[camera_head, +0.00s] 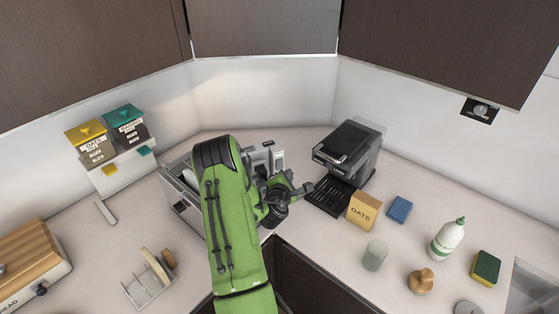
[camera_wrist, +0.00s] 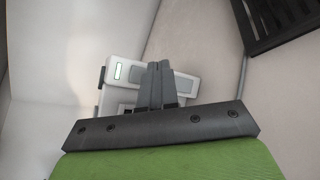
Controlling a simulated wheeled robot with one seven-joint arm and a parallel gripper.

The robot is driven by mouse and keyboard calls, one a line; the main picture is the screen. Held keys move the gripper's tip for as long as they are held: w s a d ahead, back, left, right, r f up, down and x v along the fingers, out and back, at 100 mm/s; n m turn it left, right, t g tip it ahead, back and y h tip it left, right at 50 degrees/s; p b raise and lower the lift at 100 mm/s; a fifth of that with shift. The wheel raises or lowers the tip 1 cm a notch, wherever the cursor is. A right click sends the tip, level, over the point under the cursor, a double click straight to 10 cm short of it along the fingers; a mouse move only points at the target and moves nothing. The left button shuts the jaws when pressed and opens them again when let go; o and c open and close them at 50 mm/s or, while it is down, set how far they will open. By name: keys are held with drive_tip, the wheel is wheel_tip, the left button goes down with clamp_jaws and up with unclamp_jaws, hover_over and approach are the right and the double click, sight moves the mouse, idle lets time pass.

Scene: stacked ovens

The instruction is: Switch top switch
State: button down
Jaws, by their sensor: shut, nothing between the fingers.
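A silver box-shaped appliance (camera_head: 180,186) stands on the counter, largely hidden behind my green arm in the head view. A pale upright part with a grey panel (camera_head: 279,160) shows just right of the arm. In the wrist view, a white part with a grey strip (camera_wrist: 122,72) lies left of and behind my fingers. My gripper (camera_wrist: 160,66) is shut and empty, its two dark fingers together in front of this white part; contact cannot be told. The fingertips are not clear in the head view. No switch can be made out for certain on the appliance.
A black coffee machine (camera_head: 347,148) with a drip tray (camera_head: 327,196) stands close right of my wrist. A black wall box with a knob (camera_head: 480,111) hangs at right.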

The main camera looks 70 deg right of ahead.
sight(279, 164)
drive_tip(key=shift+w+d+f+p, duration=0.15)
drive_tip(key=shift+w+d+p, duration=0.45)
drive_tip(key=shift+w+d, duration=0.35)
drive_tip(key=shift+s+d, duration=0.1)
drive_tip(key=shift+d, duration=0.1)
idle(1.2)
drive_tip(key=shift+w+d, duration=0.1)
drive_tip(key=shift+w, duration=0.15)
